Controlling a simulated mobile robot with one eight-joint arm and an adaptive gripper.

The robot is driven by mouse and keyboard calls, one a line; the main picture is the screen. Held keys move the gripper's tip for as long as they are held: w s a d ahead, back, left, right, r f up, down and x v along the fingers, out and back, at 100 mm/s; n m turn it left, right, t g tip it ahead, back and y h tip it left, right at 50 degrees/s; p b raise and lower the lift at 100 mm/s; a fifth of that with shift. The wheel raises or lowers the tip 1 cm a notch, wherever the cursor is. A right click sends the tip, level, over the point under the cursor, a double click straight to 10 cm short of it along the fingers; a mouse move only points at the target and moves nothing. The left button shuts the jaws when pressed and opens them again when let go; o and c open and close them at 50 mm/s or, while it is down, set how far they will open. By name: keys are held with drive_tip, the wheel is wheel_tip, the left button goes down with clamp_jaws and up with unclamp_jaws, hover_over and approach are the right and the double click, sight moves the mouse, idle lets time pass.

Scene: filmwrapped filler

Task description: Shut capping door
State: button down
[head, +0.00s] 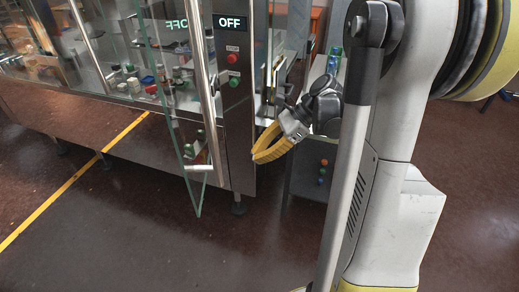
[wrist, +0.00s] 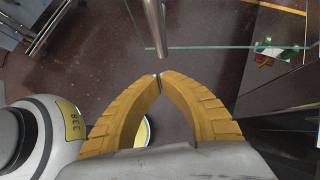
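The glass capping door (head: 165,85) stands open in the head view, swung out from the machine front. A long vertical metal handle (head: 203,85) runs along it. My gripper (head: 256,156) has yellow fingers and is at the right of the door, in front of the machine's right corner post. In the wrist view the fingertips of my gripper (wrist: 160,76) meet with only a thin line between them and hold nothing. The metal handle's end (wrist: 155,25) shows just beyond the tips, apart from them in the picture. The door's glass edge (wrist: 220,47) runs across behind.
The control post (head: 232,110) carries an OFF display (head: 230,22) with red and green buttons. Colored caps (head: 135,86) lie inside the machine. A grey cabinet (head: 312,170) stands close to the right of my gripper. The floor (head: 130,225) in front is clear, with a yellow line.

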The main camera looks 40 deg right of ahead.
sight(223, 178)
drive_tip(key=w+a+f, duration=0.1)
drive_tip(key=a, duration=0.1)
drive_tip(key=a+f, duration=0.1)
drive_tip(key=a, duration=0.1)
drive_tip(key=w+a+f, duration=0.1)
drive_tip(key=a, duration=0.1)
drive_tip(key=shift+w+a+f+b, duration=0.35)
drive_tip(key=shift+a+f, duration=0.05)
drive_tip(key=shift+w+a, duration=0.15)
drive_tip(key=shift+a, duration=0.05)
